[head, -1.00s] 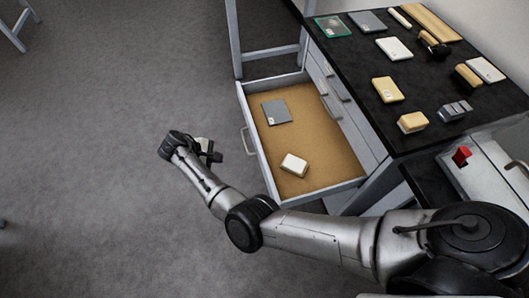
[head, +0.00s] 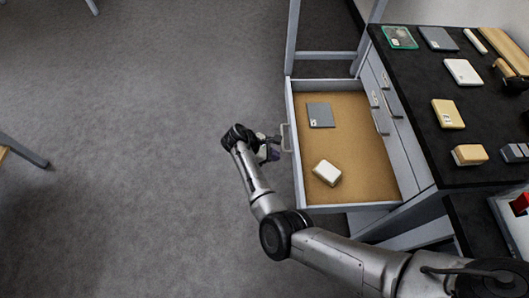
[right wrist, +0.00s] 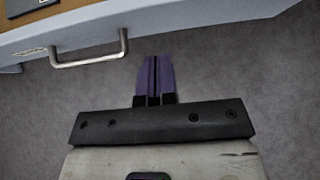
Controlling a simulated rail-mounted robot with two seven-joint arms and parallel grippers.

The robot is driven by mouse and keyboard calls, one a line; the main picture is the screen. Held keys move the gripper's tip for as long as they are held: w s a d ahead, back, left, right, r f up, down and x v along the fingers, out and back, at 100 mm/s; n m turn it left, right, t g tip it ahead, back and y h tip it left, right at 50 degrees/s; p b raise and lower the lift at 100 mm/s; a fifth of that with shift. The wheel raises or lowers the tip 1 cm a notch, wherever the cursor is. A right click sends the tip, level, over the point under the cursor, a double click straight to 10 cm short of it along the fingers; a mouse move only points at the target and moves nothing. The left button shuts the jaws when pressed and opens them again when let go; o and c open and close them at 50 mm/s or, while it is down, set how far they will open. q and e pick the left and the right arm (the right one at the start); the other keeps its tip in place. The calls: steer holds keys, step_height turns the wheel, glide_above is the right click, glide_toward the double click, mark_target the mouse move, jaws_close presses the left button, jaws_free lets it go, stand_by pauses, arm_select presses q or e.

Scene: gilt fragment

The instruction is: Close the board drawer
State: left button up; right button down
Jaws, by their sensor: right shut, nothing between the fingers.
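The board drawer (head: 345,150) is pulled out from the workbench, with a tan bottom and grey-white walls. A dark grey flat board (head: 321,115) and a white block (head: 327,172) lie in it. Its bar handle (head: 285,138) is on the front panel. The handle also shows in the right wrist view (right wrist: 88,60) at upper left. My right gripper (head: 272,148) is just outside the drawer front, near the handle and apart from it. In the right wrist view its purple fingers (right wrist: 154,75) are shut and empty, to the right of the handle. My left gripper is not in view.
The black bench top (head: 425,120) carries several boxes and tools, including a green-framed board (head: 400,38). Smaller closed drawers (head: 384,95) sit in the bench beside the open drawer. Grey floor (head: 130,150) to the left is clear.

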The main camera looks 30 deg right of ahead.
mark_target(295, 159)
steer(key=shift+s+d+f+b, duration=0.2)
steer(key=shift+s+d, duration=0.25)
steer(key=shift+d, duration=0.35)
steer(key=shift+s+d+f+b, duration=0.25)
steer(key=shift+s+d, duration=0.15)
steer(key=shift+d, duration=0.35)
steer(key=shift+s+d+f+b, duration=0.2)
steer(key=shift+s+d, duration=0.25)
steer(key=shift+d, duration=0.35)
